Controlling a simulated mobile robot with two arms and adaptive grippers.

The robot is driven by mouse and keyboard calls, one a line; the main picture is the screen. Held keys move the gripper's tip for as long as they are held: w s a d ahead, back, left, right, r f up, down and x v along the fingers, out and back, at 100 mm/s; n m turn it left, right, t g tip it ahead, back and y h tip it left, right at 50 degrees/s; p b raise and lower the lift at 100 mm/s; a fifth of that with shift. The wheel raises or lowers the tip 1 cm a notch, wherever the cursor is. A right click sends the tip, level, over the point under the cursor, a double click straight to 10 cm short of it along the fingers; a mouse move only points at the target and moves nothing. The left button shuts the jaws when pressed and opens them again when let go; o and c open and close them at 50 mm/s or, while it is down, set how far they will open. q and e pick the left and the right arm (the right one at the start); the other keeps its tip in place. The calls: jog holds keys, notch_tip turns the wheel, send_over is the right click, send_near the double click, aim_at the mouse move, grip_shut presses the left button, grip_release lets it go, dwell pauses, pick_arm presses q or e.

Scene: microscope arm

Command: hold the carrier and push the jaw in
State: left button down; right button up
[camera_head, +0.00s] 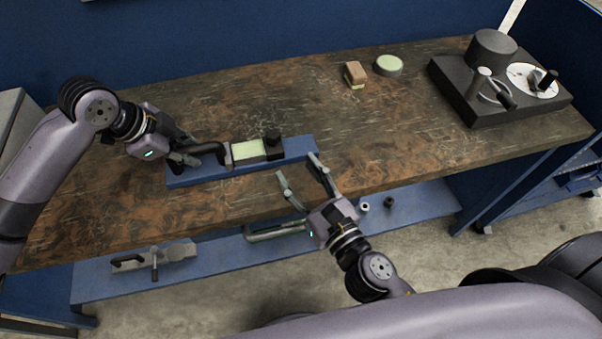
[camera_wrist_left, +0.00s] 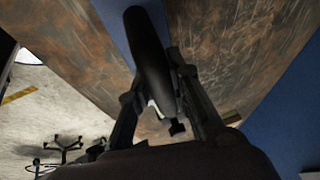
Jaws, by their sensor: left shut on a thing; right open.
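A blue base plate (camera_head: 215,174) lies on the bench, carrying a block with a pale green top (camera_head: 249,151). A small black piece (camera_head: 272,141) sits at the block's right end. A dark curved handle (camera_head: 207,147) adjoins its left end. I cannot tell which parts are the carrier and the jaw. My left gripper (camera_head: 183,157) is shut on the dark handle, which also shows between its fingers in the left wrist view (camera_wrist_left: 150,58). My right gripper (camera_head: 297,174) is open and empty, at the bench's front edge, just right of and in front of the base plate.
A brown-topped block (camera_head: 355,74) and a round pale green-topped disc (camera_head: 389,65) lie further back. A dark device with a cylinder (camera_head: 492,50) stands at the right end. A blue lower shelf (camera_head: 210,270) holds metal tools. The bench's right middle is clear.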

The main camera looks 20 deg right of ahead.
pick_arm(q)
jog(key=shift+r, duration=0.1)
pick_arm(e)
jog(key=shift+s, duration=0.1)
pick_arm(q)
jog(key=c, duration=1.4)
grip_release()
